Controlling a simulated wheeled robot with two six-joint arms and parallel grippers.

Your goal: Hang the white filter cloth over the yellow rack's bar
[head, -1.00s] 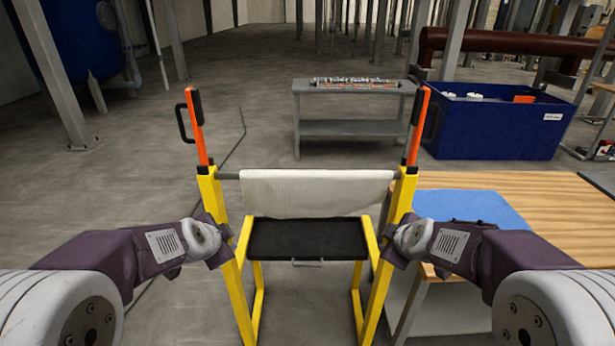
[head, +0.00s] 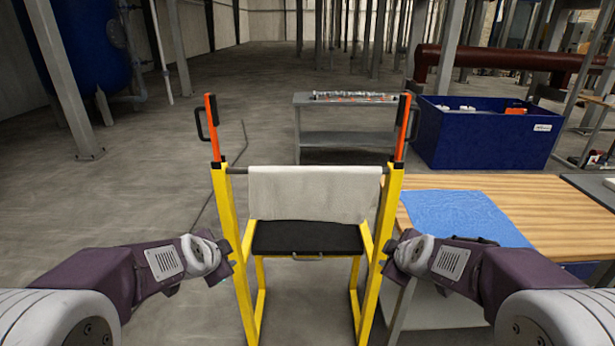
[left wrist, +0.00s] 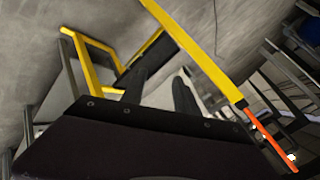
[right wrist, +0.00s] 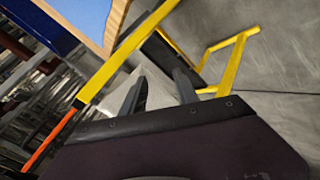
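The white filter cloth (head: 314,195) hangs over the bar (head: 238,170) of the yellow rack (head: 224,215) in the head view, its front part falling flat above a black tray. It spans most of the bar between the two posts. My left gripper (left wrist: 160,92) is open and empty, with its two fingers apart. It is near the rack's left post. My right gripper (right wrist: 160,90) is also open and empty, near the right post. In the head view the fingers are hidden. Pale cloth (right wrist: 118,88) shows beyond the right fingers. The cloth's back side is hidden.
A wooden table (head: 525,196) with a blue sheet (head: 465,217) stands right of the rack. A grey bench (head: 345,145) and a blue bin (head: 480,135) stand behind. Orange-topped posts (head: 211,128) with black handles rise from the rack. Floor to the left is clear.

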